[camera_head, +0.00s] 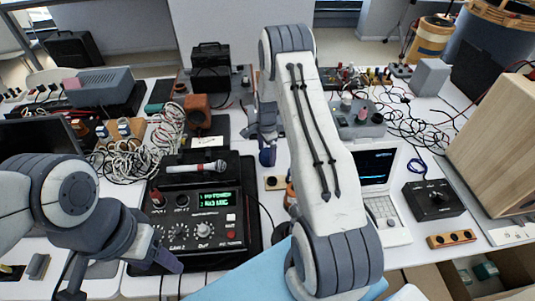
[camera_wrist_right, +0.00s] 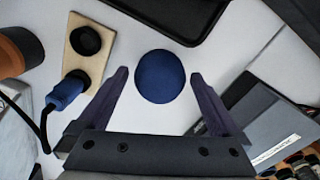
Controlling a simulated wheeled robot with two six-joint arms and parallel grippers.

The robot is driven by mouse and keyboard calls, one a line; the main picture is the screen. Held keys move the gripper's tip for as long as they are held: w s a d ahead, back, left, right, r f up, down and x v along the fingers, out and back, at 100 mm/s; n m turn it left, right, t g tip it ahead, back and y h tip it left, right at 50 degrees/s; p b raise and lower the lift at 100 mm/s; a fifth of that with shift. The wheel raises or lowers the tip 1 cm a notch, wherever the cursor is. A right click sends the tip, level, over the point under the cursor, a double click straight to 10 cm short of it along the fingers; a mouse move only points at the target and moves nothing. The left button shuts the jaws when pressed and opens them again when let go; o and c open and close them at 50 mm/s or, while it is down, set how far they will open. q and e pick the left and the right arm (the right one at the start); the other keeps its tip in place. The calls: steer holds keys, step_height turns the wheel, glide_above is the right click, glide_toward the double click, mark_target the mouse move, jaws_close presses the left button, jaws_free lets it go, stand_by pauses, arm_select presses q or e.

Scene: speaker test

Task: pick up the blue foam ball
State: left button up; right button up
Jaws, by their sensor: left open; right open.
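The blue foam ball (camera_wrist_right: 160,76) rests on the white table in the right wrist view. My right gripper (camera_wrist_right: 159,77) is open, with one dark finger on each side of the ball in the picture. The ball shows between and slightly past the fingertips, and I see no contact. In the head view my right gripper (camera_head: 266,150) is partly behind my arm, and I cannot clearly tell the ball there. My left gripper (camera_head: 120,278) is open and empty at the lower left, in front of the black mixer unit.
A wooden plate (camera_wrist_right: 88,50) with a black socket and a blue plug (camera_wrist_right: 70,90) lies left of the ball. An orange cylinder (camera_wrist_right: 18,50) stands farther left. A microphone (camera_head: 196,167) lies above the mixer unit (camera_head: 200,220). A laptop (camera_head: 378,170) and tangled cables (camera_head: 135,158) crowd the table.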

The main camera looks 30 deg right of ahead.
steer(key=shift+f, duration=1.15)
steer(key=c, duration=1.2)
steer(key=shift+r, duration=0.1)
steer(key=shift+c, duration=0.2)
